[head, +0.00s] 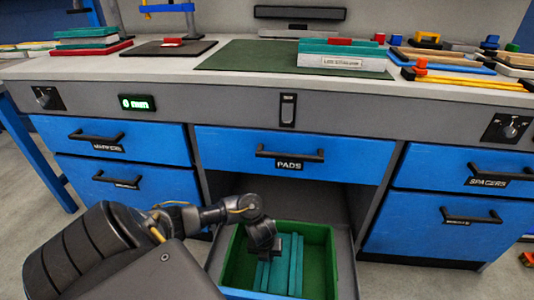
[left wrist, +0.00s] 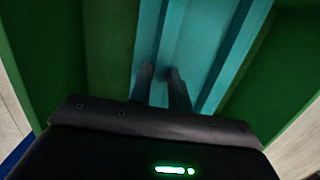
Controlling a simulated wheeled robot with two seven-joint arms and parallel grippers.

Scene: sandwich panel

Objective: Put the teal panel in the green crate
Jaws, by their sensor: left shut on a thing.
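The green crate (head: 326,240) stands low in the open bay under the bench. Upright teal panels (head: 294,265) stand in it side by side. They also fill the middle of the left wrist view (left wrist: 222,60), between the green crate walls (left wrist: 40,50). My left gripper (head: 270,252) reaches down into the crate. Its fingertips (left wrist: 160,78) are shut on a teal panel (left wrist: 160,35); the head view hides the grip itself. Whether the held panel touches the crate floor cannot be told. My right gripper is not in view.
A drawer labelled PADS (head: 285,152) is shut above the crate. Blue drawers (head: 450,215) flank the bay. On the bench lie a dark green mat (head: 235,56), a labelled teal-and-white block (head: 345,62), stacked panels (head: 88,36) and several small coloured parts.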

